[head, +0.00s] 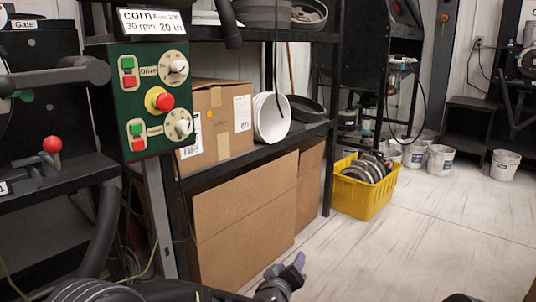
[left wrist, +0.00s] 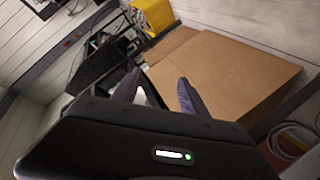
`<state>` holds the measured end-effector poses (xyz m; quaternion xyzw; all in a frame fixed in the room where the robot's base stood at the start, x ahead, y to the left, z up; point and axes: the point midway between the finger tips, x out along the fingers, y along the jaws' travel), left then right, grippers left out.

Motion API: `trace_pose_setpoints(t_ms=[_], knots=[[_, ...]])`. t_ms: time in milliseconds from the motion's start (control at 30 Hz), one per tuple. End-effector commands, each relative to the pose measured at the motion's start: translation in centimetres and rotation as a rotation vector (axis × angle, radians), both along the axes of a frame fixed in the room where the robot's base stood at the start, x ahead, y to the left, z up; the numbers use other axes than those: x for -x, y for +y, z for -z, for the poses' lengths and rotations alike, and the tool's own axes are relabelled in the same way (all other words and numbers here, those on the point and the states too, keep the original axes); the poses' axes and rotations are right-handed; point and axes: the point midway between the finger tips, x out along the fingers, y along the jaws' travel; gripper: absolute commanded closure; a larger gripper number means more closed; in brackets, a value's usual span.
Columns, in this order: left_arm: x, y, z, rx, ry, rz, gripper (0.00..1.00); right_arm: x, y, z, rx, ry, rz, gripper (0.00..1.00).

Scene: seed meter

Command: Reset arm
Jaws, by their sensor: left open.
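My left gripper (head: 291,272) is low in the head view, in front of the cardboard boxes and over the floor. In the left wrist view its two purple fingers (left wrist: 158,92) stand apart with nothing held between them. The green control panel (head: 151,100) is at the upper left, with green and red buttons, two white dials and a red stop knob on yellow. A sign above it reads "corn", "30 rpm" and "20 in". The left gripper is below and right of the panel, clear of it. My right gripper is not seen.
Large cardboard boxes (head: 245,222) stand under the shelf (head: 262,155). A yellow crate (head: 362,198) with metal discs sits on the floor, with white buckets (head: 441,160) behind. A red-knobbed lever (head: 52,145) is at the left.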

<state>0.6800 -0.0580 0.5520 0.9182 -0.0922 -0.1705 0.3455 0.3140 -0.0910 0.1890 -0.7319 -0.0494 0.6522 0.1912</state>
Motion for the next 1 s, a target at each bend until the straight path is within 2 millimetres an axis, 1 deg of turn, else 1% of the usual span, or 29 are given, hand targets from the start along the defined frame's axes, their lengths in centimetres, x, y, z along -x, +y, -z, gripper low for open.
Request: trace_pose_setpoints(t_ms=[33,67,100,167,200,267,300,367,400,433,500,567,600,667,700,767,800,867,900,933,1000], knots=[[1.5,0.9,4.3,-0.068,0.073,0.035,0.49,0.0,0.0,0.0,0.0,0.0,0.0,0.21],[2.5,1.2,6.5,-0.108,0.11,0.062,0.49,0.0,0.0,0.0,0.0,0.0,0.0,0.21],[4.0,1.9,9.4,-0.157,0.164,0.094,0.49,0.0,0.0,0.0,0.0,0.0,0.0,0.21],[6.6,2.9,13.6,-0.221,0.246,0.145,0.49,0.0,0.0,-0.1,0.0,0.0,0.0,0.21],[8.5,3.7,16.3,-0.26,0.301,0.18,0.49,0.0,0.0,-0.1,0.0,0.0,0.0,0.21],[11.6,4.9,20.0,-0.31,0.385,0.233,0.49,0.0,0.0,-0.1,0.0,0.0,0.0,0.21],[13.8,5.7,22.3,-0.336,0.441,0.267,0.49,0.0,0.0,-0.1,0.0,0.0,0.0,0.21],[17.3,6.9,25.3,-0.367,0.524,0.316,0.49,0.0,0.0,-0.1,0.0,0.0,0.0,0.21],[19.5,7.7,26.9,-0.381,0.574,0.343,0.49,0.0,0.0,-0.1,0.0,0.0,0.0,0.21],[21.2,8.2,28.0,-0.388,0.61,0.364,0.49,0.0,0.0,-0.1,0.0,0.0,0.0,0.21],[24.7,9.3,30.1,-0.393,0.688,0.399,0.49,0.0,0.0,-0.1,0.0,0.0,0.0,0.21],[27.4,10.1,31.5,-0.39,0.75,0.421,0.49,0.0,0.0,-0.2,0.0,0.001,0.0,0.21],[29.2,10.6,32.2,-0.383,0.788,0.433,0.49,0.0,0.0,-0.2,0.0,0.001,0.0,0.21],[31.6,11.4,33.2,-0.369,0.841,0.44,0.49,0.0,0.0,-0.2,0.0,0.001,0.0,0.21],[33.2,12.0,33.8,-0.356,0.877,0.44,0.49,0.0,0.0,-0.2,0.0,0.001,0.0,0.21],[35.3,12.9,34.7,-0.33,0.932,0.428,0.49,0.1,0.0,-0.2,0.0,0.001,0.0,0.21],[36.5,13.6,35.3,-0.306,0.97,0.408,0.49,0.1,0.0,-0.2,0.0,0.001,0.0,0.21],[37.1,14.9,36.1,-0.271,1.007,0.364,0.49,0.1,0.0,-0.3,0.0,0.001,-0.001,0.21],[36.9,15.1,34.8,-0.265,1.007,0.356,0.49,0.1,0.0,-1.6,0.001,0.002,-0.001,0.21],[36.9,14.9,33.6,-0.269,1.004,0.364,0.49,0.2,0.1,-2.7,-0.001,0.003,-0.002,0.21],[37.0,14.8,32.0,-0.27,1.005,0.367,0.49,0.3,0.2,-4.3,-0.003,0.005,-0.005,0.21]])
